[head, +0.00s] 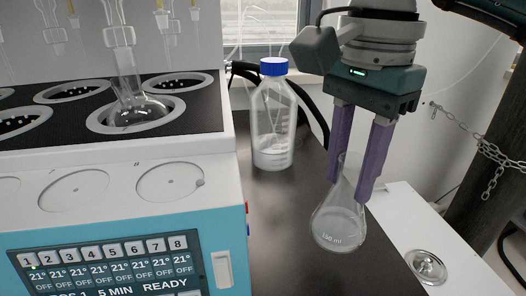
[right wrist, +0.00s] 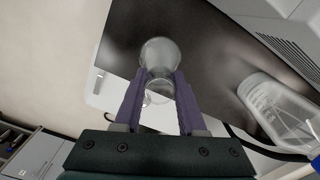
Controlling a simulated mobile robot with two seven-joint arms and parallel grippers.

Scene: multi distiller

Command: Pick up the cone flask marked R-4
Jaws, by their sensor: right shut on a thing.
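No R-4 mark is readable on the flask. It is tilted slightly, and I cannot tell for sure whether its base is clear of the dark bench. In the right wrist view the flask (right wrist: 159,53) shows beyond the fingertips of the gripper (right wrist: 160,80). My left gripper is not in view.
A blue-capped bottle (head: 273,125) stands on the dark bench (head: 285,215) left of the flask. It also lies at the right wrist view's right (right wrist: 280,110). The blue and white distiller (head: 120,190) holds a round flask (head: 135,108). A white surface (head: 395,210) with a metal disc (head: 427,266) is at right.

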